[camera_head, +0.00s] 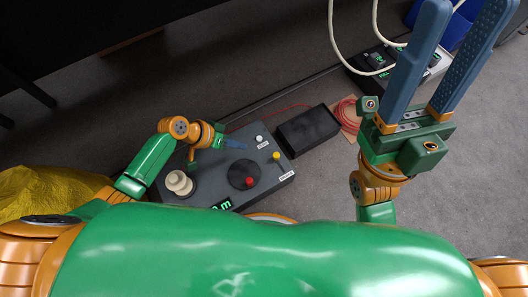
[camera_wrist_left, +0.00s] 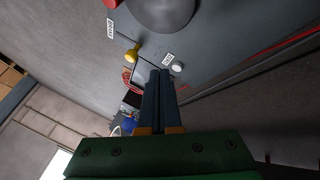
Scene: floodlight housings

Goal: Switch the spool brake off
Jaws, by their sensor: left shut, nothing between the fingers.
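A dark grey control panel (camera_head: 215,168) lies below my head camera. It carries a black disc (camera_head: 238,172) with a red knob (camera_head: 249,181), a yellow-tipped control (camera_head: 276,156), a white-tipped control (camera_head: 258,138) and a cream spool-shaped knob (camera_head: 178,182). Labels by the yellow and white controls are too small to read, so I cannot tell which is the brake. My left gripper (camera_head: 242,145) is shut and empty over the panel, near the white control. In the left wrist view its fingertips (camera_wrist_left: 161,73) appear between the yellow (camera_wrist_left: 133,53) and white (camera_wrist_left: 178,68) controls. My right gripper (camera_head: 472,15) is open and empty, raised away from the panel.
A black box (camera_head: 309,131) stands right of the panel, with a coiled red cable (camera_head: 345,115) beyond it. More devices with green displays (camera_head: 376,62) and a blue bin (camera_head: 465,10) are at the back right. Yellow fabric (camera_head: 45,190) lies at the left.

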